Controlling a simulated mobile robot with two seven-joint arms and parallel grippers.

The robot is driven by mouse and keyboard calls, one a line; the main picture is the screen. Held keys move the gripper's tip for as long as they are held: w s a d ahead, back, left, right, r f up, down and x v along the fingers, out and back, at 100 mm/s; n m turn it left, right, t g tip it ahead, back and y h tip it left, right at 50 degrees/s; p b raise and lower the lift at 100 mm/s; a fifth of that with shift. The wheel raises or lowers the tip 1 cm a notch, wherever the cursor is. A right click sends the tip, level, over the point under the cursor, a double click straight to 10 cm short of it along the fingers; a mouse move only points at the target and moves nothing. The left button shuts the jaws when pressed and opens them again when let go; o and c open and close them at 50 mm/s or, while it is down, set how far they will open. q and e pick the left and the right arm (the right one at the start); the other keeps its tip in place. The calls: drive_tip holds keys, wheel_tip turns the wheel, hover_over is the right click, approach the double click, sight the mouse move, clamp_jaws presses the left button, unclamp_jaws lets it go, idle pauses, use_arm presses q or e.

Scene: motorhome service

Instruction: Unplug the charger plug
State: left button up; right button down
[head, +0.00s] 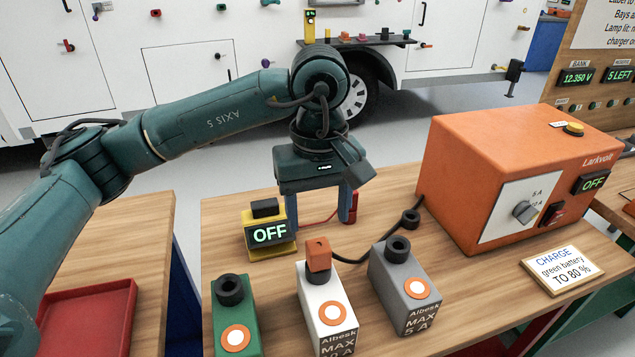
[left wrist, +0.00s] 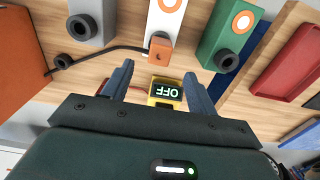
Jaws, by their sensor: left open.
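The charger plug is an orange block (head: 318,252) seated on top of the white battery (head: 325,300), with a black cable running from it toward the orange charger (head: 470,165). The plug also shows in the left wrist view (left wrist: 160,48), just beyond the fingertips. My left gripper (head: 320,215) is open and empty, pointing down behind the plug and apart from it. In the left wrist view its fingers (left wrist: 159,75) frame a yellow meter reading OFF (left wrist: 166,92). The charger's display also reads OFF. My right gripper is not in view.
A green battery (head: 234,315) stands left of the white one and a grey battery (head: 402,285) stands right. A black ring on a cable (head: 410,216) lies behind the grey battery. A card (head: 562,270) lies by the charger. A red tray (head: 88,318) is at left.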

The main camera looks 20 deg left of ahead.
sight(318, 245)
use_arm(q)
wheel_tip(318, 245, down, 7)
drive_tip(key=shift+p, duration=0.3)
drive_tip(key=shift+f, duration=0.5)
drive_tip(key=shift+c, duration=0.6)
drive_tip(key=c, duration=0.9)
drive_tip(key=o, duration=0.4)
clamp_jaws()
drive_tip(key=shift+r, duration=0.65)
